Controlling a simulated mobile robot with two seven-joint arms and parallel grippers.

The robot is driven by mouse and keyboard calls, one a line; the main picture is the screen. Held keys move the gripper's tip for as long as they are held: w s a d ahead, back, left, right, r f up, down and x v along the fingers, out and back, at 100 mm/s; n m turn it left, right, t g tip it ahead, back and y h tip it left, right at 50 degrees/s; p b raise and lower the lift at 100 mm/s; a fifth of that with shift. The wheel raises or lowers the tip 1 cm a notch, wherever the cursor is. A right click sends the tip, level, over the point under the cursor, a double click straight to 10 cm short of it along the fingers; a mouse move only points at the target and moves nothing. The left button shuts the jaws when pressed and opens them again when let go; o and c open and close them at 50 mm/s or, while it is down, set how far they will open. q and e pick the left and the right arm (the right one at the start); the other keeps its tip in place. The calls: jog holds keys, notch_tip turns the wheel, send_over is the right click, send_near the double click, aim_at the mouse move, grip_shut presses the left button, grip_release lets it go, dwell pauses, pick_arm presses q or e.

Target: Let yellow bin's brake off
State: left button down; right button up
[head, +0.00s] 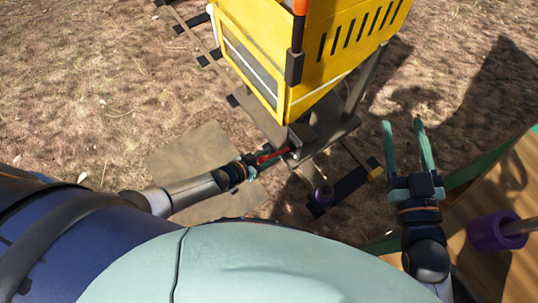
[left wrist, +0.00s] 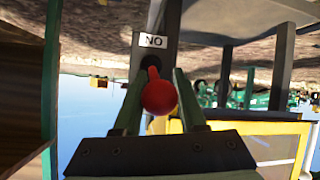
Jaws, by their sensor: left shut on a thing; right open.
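The yellow bin (head: 330,50) stands on a dark frame at the top of the head view. A red brake lever (head: 270,156) sticks out to the left from a dark box (head: 301,138) low on that frame. My left gripper (head: 258,162) is shut on the lever. In the left wrist view its red round knob (left wrist: 159,97) sits between my two fingers, in front of a grey plate (left wrist: 153,42). The plate's lettering reads "NO" in this seemingly upside-down picture. My right gripper (head: 410,150) is open and empty, to the right of the bin.
A flat brown sheet (head: 195,160) lies on open ground at the left.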

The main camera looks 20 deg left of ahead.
pick_arm(q)
jog(key=shift+w+d+r, duration=0.15)
jog(key=shift+w+r, duration=0.15)
dwell(0.5)
jog(key=c, duration=0.9)
grip_release()
jog(key=o, duration=0.4)
jog(key=shift+s+f, duration=0.1)
jog(key=shift+o, duration=0.2)
jog(key=shift+s+f, duration=0.1)
